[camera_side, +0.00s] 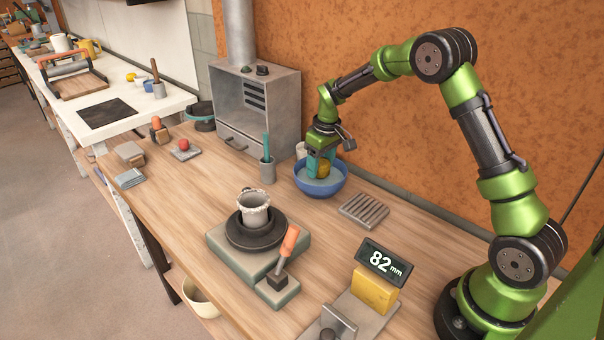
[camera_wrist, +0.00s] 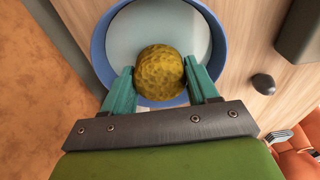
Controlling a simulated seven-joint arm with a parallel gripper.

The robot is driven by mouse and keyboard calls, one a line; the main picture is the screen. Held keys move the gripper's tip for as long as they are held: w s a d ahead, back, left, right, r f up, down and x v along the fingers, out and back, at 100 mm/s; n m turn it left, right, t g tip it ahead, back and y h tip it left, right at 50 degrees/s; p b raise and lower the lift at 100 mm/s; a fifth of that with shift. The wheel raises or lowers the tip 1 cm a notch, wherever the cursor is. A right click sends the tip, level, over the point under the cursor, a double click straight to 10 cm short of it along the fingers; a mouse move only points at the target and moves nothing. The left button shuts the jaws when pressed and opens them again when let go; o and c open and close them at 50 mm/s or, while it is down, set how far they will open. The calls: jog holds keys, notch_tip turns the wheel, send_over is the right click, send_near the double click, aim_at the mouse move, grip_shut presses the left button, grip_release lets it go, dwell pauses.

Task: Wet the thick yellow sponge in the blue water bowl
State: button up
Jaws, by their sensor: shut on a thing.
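The yellow sponge (camera_wrist: 160,72) is round and pitted, and it sits between the two teal fingers of my gripper (camera_wrist: 161,84) in the wrist view. My gripper (camera_side: 320,165) is shut on the sponge (camera_side: 323,170), inside the rim of the blue water bowl (camera_side: 321,187) in the side view. The bowl (camera_wrist: 100,52) lies behind the sponge in the wrist view, with pale water in it. I cannot tell whether the sponge touches the water.
A slatted metal rack (camera_side: 363,210) lies just right of the bowl. A cup (camera_side: 267,170) with a teal tool stands left of it. A grey metal cabinet (camera_side: 257,110) is at the back. A white pot (camera_side: 254,208) stands on a dark wheel in front. A display reading 82 mm (camera_side: 384,262) is nearer.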

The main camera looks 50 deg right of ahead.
aim_at(321, 161)
jog(key=shift+r, duration=2.7)
